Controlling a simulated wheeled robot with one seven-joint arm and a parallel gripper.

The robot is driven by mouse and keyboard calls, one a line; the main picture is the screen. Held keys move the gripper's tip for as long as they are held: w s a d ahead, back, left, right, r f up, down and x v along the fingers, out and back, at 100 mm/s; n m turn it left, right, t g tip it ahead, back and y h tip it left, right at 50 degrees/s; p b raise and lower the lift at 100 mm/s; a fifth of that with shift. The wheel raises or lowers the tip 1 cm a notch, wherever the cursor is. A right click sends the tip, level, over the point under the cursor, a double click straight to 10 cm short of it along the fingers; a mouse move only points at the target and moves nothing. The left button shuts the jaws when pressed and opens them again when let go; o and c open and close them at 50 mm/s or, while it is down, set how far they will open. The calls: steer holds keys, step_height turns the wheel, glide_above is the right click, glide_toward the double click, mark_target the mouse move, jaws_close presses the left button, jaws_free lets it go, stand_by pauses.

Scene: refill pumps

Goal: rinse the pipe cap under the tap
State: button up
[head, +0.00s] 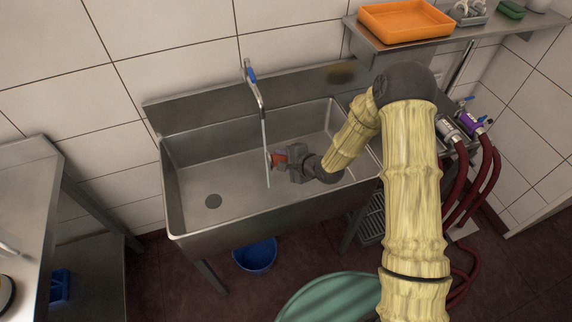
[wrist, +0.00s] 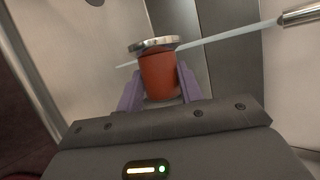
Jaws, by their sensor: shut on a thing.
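The pipe cap (head: 279,159) is red-orange, with a round metal flange at its far end in the wrist view (wrist: 158,75). My gripper (head: 291,160) is shut on it, with purple fingers on both sides of the red body in the wrist view (wrist: 160,88). The cap is held inside the sink basin, above its floor. The tap (head: 253,82) has a blue lever and is running. Its thin water stream (head: 267,150) falls just at the cap's left end. In the wrist view the stream (wrist: 230,33) crosses at the metal flange; I cannot tell whether it touches it.
A shelf with an orange tray (head: 405,21) is at upper right, above pumps with red hoses (head: 487,165). A blue bucket (head: 256,256) stands below. The basin's left half is clear.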

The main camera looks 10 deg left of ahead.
steer(key=w+a+f+b, duration=0.1)
steer(key=w+a+f, duration=0.1)
steer(key=w+a, duration=0.2)
steer(key=w, duration=0.3)
steer(key=shift+w+a+f+b, duration=0.2)
steer(key=shift+a+f+b, duration=0.05)
steer(key=shift+a+b, duration=0.1)
stand_by(2.3)
steer(key=shift+s+d+r+p, duration=0.7)
steer(key=shift+s+d, duration=0.2)
steer(key=shift+s, duration=0.55)
steer(key=shift+s+d+r+p, duration=0.6)
steer(key=shift+s+d, duration=0.3)
steer(key=shift+s, duration=0.5)
steer(key=shift+s+d+r+p, duration=0.6)
steer(key=shift+s+d+r, duration=0.25)
steer(key=shift+s, duration=0.6)
steer(key=shift+f, duration=0.15)
